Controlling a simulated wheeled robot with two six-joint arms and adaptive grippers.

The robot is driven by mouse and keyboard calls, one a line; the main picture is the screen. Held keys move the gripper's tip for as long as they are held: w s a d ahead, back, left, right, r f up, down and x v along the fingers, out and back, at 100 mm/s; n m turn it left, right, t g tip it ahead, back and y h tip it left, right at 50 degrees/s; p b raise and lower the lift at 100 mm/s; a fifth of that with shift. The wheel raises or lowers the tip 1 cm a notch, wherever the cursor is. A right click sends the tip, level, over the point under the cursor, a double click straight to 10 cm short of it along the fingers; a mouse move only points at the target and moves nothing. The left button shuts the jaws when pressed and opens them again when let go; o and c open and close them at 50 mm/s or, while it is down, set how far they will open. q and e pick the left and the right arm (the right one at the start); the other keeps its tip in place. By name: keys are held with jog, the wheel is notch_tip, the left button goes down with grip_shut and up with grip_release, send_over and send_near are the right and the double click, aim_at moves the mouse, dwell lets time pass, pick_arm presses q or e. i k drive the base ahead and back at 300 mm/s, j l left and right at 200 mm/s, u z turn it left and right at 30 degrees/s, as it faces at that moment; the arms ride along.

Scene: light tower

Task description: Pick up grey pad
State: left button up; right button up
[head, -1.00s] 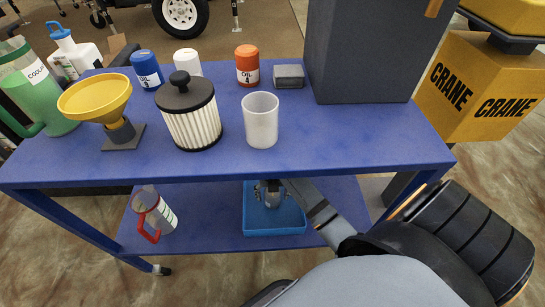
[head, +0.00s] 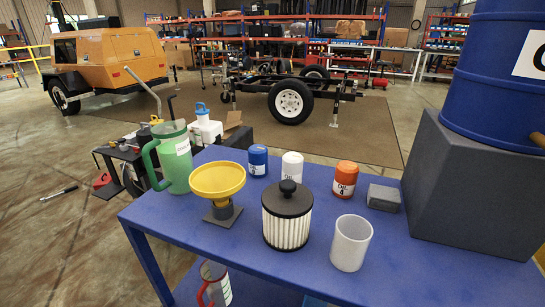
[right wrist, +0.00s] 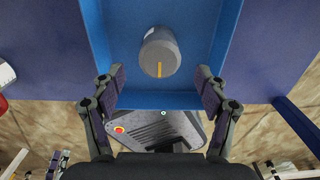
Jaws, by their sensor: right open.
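A small grey block (head: 383,197), the only pad-like grey thing I see, lies on the blue table top at right, beside the orange oil can (head: 345,178). My right gripper (right wrist: 160,88) is open and empty in the right wrist view. It is over the near side of a blue tray (right wrist: 206,97). A grey rounded object (right wrist: 160,55) with a yellow stripe lies in the tray, beyond the fingertips and apart from them. The grey block does not show in the right wrist view. Neither gripper shows in the head view.
On the blue table (head: 200,245) stand a yellow funnel (head: 217,181), a filter (head: 287,215), a white cup (head: 351,243), a green jug (head: 174,157) and blue and white cans. A large grey block (head: 465,190) bears a blue barrel (head: 500,70) at right. The front left corner is bare.

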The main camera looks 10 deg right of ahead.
aim_at(380, 196)
jog(key=k, duration=1)
